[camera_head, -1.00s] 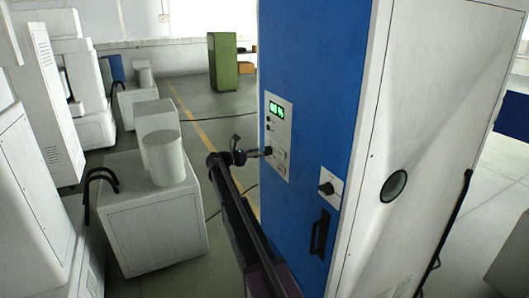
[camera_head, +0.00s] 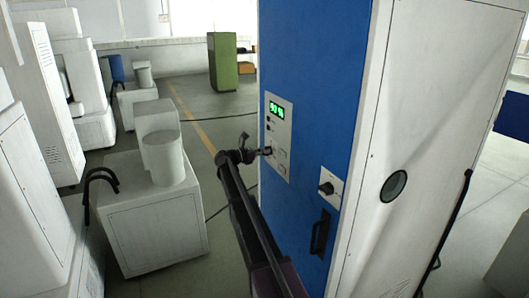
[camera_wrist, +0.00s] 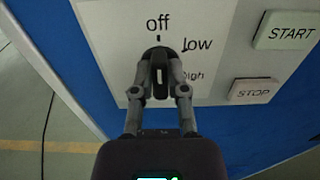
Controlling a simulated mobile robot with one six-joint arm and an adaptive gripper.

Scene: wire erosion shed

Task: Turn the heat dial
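The heat dial (camera_wrist: 159,55) is a dark round knob with a raised bar and a white mark, on a white panel (camera_wrist: 115,25) lettered off, low and high. Its bar stands upright in the wrist view, in line with the off tick; which end is the pointer I cannot tell. My gripper (camera_wrist: 159,68) has one finger on each side of the bar and looks closed on it. The fingers partly cover the word high. In the head view my gripper (camera_head: 265,151) reaches the panel on the blue cabinet front, where the dial is hidden.
START (camera_wrist: 287,30) and STOP (camera_wrist: 253,92) buttons sit right of the dial. A green display (camera_head: 276,110) is above it. A second black knob (camera_head: 327,188) and a black handle (camera_head: 320,232) are lower right. White machines (camera_head: 155,220) stand left, with floor between.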

